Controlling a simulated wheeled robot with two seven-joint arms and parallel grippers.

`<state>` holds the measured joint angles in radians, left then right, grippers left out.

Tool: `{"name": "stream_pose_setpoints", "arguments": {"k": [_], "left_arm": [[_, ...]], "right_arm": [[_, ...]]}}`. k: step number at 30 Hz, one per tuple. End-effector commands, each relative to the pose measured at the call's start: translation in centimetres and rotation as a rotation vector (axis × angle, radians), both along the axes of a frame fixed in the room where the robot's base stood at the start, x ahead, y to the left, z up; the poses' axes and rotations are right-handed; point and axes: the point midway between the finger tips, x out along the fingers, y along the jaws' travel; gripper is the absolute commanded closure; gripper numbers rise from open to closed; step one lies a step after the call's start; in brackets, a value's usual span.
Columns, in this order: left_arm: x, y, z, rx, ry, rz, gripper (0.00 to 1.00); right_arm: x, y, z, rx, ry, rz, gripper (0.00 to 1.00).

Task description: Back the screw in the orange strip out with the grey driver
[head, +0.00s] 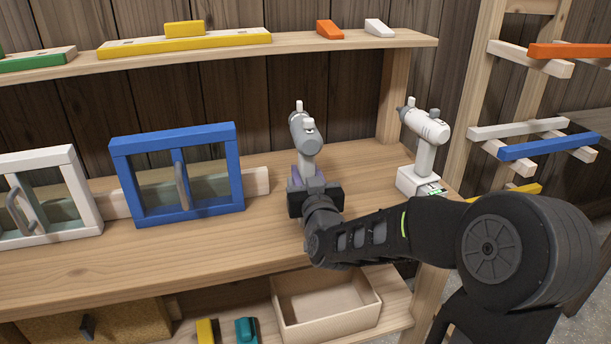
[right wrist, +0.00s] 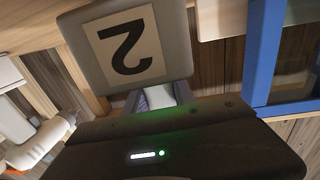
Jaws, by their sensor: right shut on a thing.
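The grey driver (head: 306,137) is upright over the workbench in the head view, with its handle in my right gripper (head: 311,181). In the right wrist view, the driver's grey foot (right wrist: 90,42) shows a label with a 2. The fingers of my right gripper (right wrist: 158,97) close around the pale handle there. My gripper hides the driver's lower part in the head view, so I cannot tell whether it is clear of the bench. An orange bar (head: 570,51) lies on the rack at the right; no screw can be made out. My left gripper is out of view.
A white driver (head: 426,130) stands on a white base to the right. Blue (head: 180,215) and white (head: 85,235) framed panels stand at left. A shelf (head: 340,40) runs above, with an orange wedge (head: 329,29). An open box (head: 372,305) sits below the workbench (head: 270,235).

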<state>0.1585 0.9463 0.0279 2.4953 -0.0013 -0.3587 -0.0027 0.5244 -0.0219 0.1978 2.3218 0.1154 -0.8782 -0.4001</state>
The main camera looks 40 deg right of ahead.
Motion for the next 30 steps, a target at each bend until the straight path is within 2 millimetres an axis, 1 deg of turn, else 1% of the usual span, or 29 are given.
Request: {"name": "stream_pose_setpoints", "arguments": {"k": [1,9,12,15,19,30], "left_arm": [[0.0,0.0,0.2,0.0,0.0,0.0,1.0],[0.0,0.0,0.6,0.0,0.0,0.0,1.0],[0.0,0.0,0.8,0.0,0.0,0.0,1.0],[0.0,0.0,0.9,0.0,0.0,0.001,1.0],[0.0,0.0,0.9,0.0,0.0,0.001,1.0],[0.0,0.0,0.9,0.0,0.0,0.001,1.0]], "right_arm": [[0.1,0.0,1.3,-0.006,-0.011,0.001,1.0],[0.0,0.0,6.1,-0.007,-0.012,0.0,1.0],[0.0,0.0,7.6,-0.007,-0.011,-0.001,1.0],[0.0,0.0,8.6,-0.006,-0.01,-0.001,1.0],[0.0,0.0,9.0,-0.006,-0.008,0.0,1.0],[0.0,0.0,9.0,-0.006,-0.007,0.0,1.0]]}}
